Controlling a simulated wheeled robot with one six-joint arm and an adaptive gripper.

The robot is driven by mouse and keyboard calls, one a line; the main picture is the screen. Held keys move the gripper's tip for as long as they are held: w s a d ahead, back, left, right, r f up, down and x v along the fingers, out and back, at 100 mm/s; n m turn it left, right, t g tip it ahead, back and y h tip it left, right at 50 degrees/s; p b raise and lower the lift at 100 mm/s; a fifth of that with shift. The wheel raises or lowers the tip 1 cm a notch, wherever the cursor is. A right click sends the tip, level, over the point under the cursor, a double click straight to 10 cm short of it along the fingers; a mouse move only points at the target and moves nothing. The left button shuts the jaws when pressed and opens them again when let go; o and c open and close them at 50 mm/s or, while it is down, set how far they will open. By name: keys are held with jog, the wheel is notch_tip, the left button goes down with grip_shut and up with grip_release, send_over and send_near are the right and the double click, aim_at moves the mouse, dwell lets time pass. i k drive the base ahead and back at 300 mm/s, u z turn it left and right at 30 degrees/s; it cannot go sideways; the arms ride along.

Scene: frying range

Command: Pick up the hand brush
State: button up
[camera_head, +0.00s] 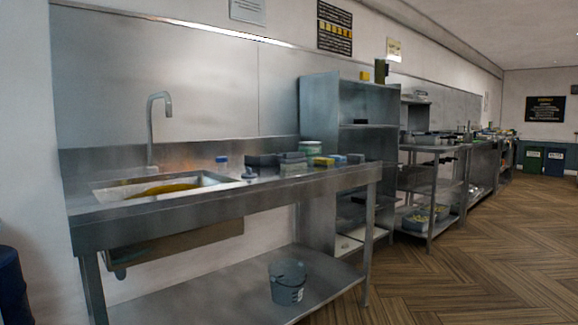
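I cannot clearly pick out a hand brush at this distance. Several small items stand on the right part of the steel sink counter (275,190). Any of the small ones might be the brush. My gripper is not in view.
A sink (115,192) with something yellow inside and a tall tap (151,130) are on the left. A grey bucket (287,284) stands on the lower shelf. A tall steel cabinet (320,110) and more benches stand behind right. The wooden floor (470,270) at right is clear.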

aim_at(291, 161)
jog(key=u, duration=0.75)
jog(key=i, duration=0.4)
jog(key=u, duration=0.5)
jog(key=i, duration=1.5)
jog(key=z, duration=1)
